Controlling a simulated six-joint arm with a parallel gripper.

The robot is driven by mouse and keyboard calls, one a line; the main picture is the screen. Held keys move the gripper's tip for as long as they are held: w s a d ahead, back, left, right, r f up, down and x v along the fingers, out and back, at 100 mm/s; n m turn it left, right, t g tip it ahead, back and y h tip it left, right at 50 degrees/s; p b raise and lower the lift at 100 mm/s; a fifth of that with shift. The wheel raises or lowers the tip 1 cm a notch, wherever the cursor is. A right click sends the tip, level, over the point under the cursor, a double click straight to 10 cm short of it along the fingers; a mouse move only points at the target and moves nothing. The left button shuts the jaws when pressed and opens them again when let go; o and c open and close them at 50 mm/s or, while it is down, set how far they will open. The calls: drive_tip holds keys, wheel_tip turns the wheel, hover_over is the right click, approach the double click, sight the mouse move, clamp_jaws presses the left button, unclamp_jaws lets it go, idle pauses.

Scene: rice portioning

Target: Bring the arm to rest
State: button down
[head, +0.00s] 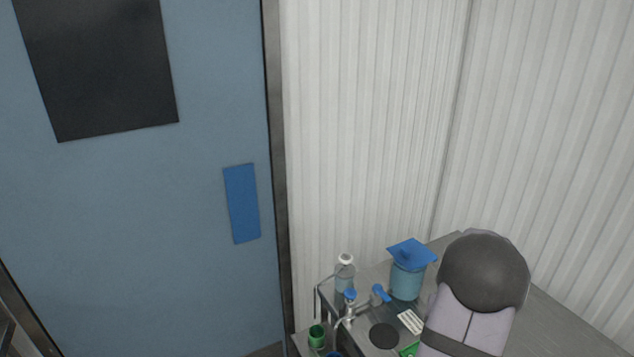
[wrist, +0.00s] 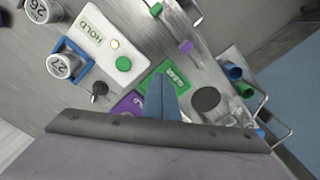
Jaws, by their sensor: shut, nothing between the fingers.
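My gripper (wrist: 161,88) shows in the wrist view as blue-grey fingers, closed together and empty. It is over the grey worktop, with its tips in front of a green card (wrist: 177,76) with lettering. I cannot tell how high above the card it is. In the head view, part of my arm (head: 475,295) stands at the lower right, over the worktop. The gripper itself does not show there.
In the wrist view, a white HOLD board (wrist: 97,38) and pots marked 26 (wrist: 42,10) and 27 (wrist: 62,66) are left. Blue cups (wrist: 232,71) and a metal rail (wrist: 275,133) are right. In the head view, a blue-lidded container (head: 407,279) and bottle (head: 344,275) stand near the wall.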

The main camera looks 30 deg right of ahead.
drive_tip(key=w+a+r+n, duration=0.2)
drive_tip(key=w+a+n, duration=0.1)
drive_tip(key=a, duration=0.7)
drive_tip(key=w+a+r+n, duration=0.2)
drive_tip(key=w+a, duration=0.2)
drive_tip(key=a, duration=0.6)
drive_tip(key=s+a+n, duration=0.2)
drive_tip(key=s+a, duration=0.1)
drive_tip(key=a, duration=0.5)
drive_tip(key=s+a+n, duration=0.3)
drive_tip(key=a, duration=0.4)
drive_tip(key=shift+s+a, duration=0.35)
drive_tip(key=shift+s, duration=0.05)
